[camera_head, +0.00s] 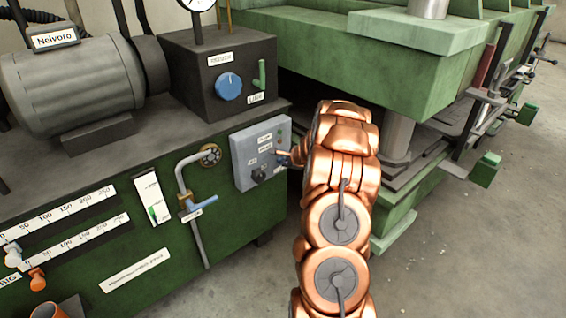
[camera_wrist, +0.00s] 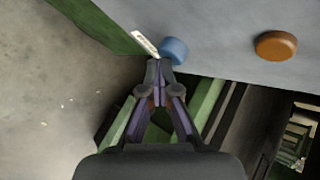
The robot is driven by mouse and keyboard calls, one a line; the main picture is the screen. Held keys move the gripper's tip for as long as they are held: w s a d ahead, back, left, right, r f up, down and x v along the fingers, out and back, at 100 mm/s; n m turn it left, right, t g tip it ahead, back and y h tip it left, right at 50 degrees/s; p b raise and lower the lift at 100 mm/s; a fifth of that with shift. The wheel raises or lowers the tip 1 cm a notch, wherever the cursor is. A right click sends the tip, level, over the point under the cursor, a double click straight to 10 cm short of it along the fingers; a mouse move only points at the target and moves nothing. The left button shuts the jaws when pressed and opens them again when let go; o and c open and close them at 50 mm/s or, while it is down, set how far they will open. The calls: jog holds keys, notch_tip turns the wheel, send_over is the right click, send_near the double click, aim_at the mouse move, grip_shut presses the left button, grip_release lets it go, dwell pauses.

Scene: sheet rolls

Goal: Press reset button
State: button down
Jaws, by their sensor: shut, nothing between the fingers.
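A grey control box (camera_head: 243,160) is fixed to the front of the green machine in the head view. It carries small labelled controls and a black knob (camera_head: 259,174); the labels are too small to read. In the wrist view, a blue round button (camera_wrist: 174,50) and an orange round button (camera_wrist: 276,46) stand on a grey face (camera_wrist: 225,35). My gripper (camera_wrist: 160,68) is shut and empty. Its fingertips are right at the blue button's near edge; I cannot tell whether they touch it.
A grey motor (camera_head: 75,85) and a dark box with a blue dial (camera_head: 229,87) sit on top of the machine. A pipe with a blue valve handle (camera_head: 198,208) stands left of the control box. The green press (camera_head: 370,60) is on the right. The concrete floor (camera_head: 450,260) is clear.

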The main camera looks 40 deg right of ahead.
dwell(0.5)
jog(key=shift+s+a+b, duration=0.1)
jog(key=shift+s+b, duration=0.5)
jog(key=shift+s, duration=0.25)
jog(key=shift+s, duration=0.1)
jog(key=s+b, duration=0.2)
jog(key=s, duration=0.2)
jog(key=shift+s, duration=0.4)
